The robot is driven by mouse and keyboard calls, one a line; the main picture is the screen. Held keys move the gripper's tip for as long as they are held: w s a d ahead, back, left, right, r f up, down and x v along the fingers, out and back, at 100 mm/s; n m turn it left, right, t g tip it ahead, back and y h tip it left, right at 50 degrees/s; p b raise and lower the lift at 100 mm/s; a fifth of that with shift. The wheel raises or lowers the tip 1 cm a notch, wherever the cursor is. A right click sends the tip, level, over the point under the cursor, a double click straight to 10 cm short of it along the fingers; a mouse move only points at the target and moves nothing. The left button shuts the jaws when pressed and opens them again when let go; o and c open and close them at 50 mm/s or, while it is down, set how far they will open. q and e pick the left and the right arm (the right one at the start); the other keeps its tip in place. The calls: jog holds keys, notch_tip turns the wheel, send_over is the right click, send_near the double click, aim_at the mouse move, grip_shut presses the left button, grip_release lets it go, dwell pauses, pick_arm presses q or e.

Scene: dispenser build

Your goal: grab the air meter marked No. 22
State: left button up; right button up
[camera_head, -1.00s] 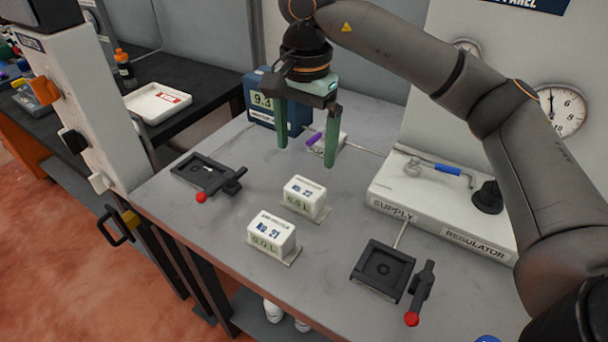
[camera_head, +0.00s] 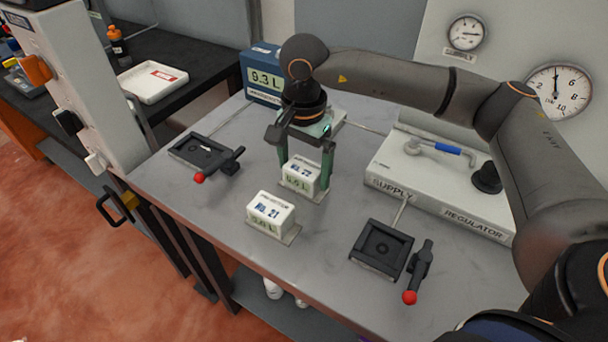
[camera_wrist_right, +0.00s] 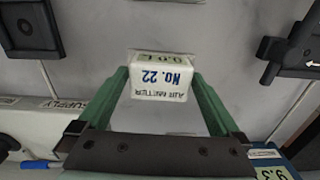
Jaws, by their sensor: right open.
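The air meter No. 22 (camera_head: 301,176) is a small white block on a flat base, standing upright on the grey table. Its label "No. 22" also reads, upside down, in the right wrist view (camera_wrist_right: 160,78). My right gripper (camera_head: 303,180) has green fingers and is lowered around it, one finger at each side. In the wrist view the open fingers (camera_wrist_right: 160,85) show gaps on both sides of the meter. A similar white meter, No. 21 (camera_head: 270,213), stands nearer the front. My left gripper is not in view.
Two black docks with red-knobbed levers flank the meters, one at left (camera_head: 203,150) and one at right (camera_head: 382,247). A white regulator box (camera_head: 440,190) stands at the right. A blue display unit (camera_head: 262,75) is behind my gripper.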

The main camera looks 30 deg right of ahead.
jog(key=shift+f, duration=0.75)
jog(key=shift+c, duration=0.4)
jog(key=c, duration=1.4)
jog(key=shift+r, duration=0.2)
